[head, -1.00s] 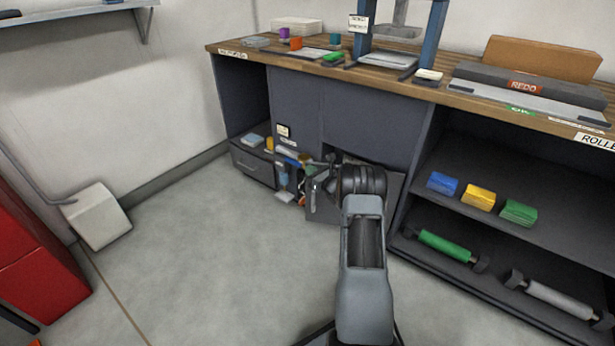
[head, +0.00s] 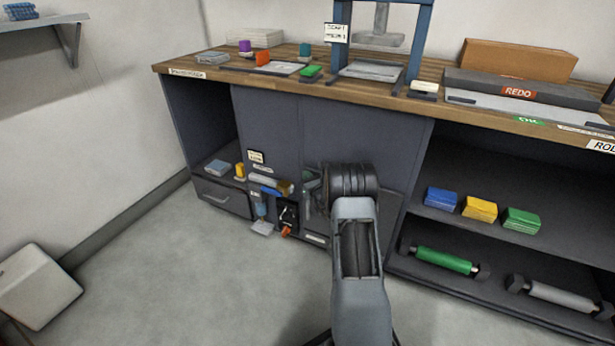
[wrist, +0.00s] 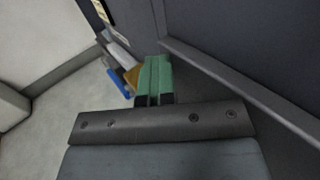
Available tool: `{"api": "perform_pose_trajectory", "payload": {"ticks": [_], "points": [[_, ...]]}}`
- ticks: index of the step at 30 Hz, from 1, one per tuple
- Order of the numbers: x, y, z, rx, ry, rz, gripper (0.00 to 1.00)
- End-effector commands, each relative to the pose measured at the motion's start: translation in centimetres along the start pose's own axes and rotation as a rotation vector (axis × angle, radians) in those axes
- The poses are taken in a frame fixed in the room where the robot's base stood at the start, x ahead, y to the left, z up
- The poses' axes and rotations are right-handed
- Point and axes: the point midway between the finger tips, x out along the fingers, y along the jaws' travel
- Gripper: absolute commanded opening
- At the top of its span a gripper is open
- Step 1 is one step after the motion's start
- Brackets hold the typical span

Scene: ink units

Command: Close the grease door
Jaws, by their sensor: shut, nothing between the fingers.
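The door I take as the grease door (head: 393,205) is a grey panel low on the cabinet front, with a vertical handle (head: 307,206) near its left edge. My arm hides most of it, and I cannot tell whether it sits flush. My gripper (head: 314,180) is at the upper left of this panel, close to the cabinet front. In the wrist view its green fingers (wrist: 154,78) are together with nothing between them, beside a dark grey surface (wrist: 230,85); contact is unclear.
Left of the door, small tools and bottles (head: 272,212) sit low at the cabinet. A drawer (head: 222,197) is further left. Open shelves with coloured blocks (head: 480,208) and rollers (head: 444,260) stand at right. The floor (head: 190,285) at front left is clear.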

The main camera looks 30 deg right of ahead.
Motion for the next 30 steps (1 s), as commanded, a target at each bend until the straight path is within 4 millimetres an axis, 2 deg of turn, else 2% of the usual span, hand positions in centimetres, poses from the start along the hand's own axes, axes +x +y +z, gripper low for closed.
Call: {"api": "perform_pose_trajectory", "payload": {"ticks": [1, 10, 16, 22, 24, 30], "points": [[0.2, -0.6, 0.5, -0.001, -0.009, -0.016, 0.00], [0.2, -0.8, 0.5, -0.001, -0.009, -0.020, 0.00], [-0.3, -0.2, 0.6, -0.001, -0.008, -0.021, 0.00], [-2.0, 3.3, 0.5, -0.001, -0.003, -0.006, 0.00], [-2.9, 4.8, 0.7, 0.000, -0.001, -0.001, 0.00], [-5.5, 7.5, 0.6, -0.001, -0.001, -0.007, 0.00]]}}
